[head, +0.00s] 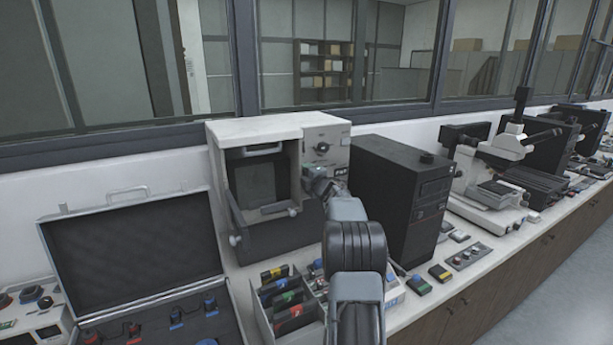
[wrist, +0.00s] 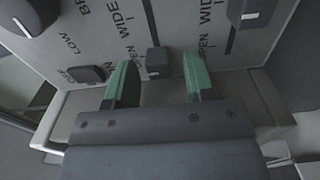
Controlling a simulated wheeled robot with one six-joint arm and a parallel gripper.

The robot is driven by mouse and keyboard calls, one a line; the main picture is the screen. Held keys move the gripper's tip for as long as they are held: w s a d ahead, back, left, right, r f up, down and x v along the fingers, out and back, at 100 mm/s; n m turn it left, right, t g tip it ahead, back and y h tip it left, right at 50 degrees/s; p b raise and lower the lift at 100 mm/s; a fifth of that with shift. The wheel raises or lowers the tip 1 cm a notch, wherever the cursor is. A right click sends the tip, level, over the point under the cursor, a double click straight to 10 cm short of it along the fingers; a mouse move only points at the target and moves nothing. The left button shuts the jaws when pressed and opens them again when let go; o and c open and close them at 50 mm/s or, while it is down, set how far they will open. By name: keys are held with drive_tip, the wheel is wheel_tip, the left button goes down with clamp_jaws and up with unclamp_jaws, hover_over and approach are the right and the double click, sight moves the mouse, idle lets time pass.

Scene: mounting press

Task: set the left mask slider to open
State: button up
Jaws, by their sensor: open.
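In the wrist view my gripper (wrist: 157,75) is open, its two green fingertips pointing at a grey labelled panel (wrist: 180,30). A dark slider knob (wrist: 157,60) shows between the fingertips, near an OPEN label and in line with a dark slot. I see no contact with it. Another dark knob (wrist: 250,12) sits at upper right, by a second slot and near a WIDE label. In the head view my gripper (head: 317,186) is at the white-cased machine (head: 265,130); the sliders cannot be made out there.
A knob (wrist: 85,74) sits near LOW, and a larger one (wrist: 25,15) at upper left. In the head view, a black computer tower (head: 400,190) stands right of the machine. An open case (head: 130,255) and a divided bin (head: 285,305) are at the front left.

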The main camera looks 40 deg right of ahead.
drive_tip(key=s+a+b, duration=0.2)
drive_tip(key=s+b, duration=0.2)
drive_tip(key=s, duration=0.9)
drive_tip(key=shift+s+b, duration=0.3)
drive_tip(key=shift+s, duration=0.05)
drive_tip(key=s+a+f+m+g+h, duration=0.1)
drive_tip(key=s+a+f+m+g, duration=0.15)
drive_tip(key=a+m, duration=0.45)
drive_tip(key=s+a+f+m+g+h, duration=0.2)
drive_tip(key=s+a+m+g, duration=0.15)
drive_tip(key=a, duration=0.55)
drive_tip(key=s+a+f+m+g+y, duration=0.2)
drive_tip(key=s+a+f+m+g, duration=0.1)
drive_tip(key=s+a, duration=0.5)
drive_tip(key=s+a+f+m+g+y, duration=0.3)
drive_tip(key=s+a+f+g, duration=0.1)
drive_tip(key=s+a+f, duration=0.4)
drive_tip(key=shift+s+a+f+g+y, duration=0.15)
drive_tip(key=shift+s+a+g+y, duration=0.2)
drive_tip(key=shift+s+a, duration=0.4)
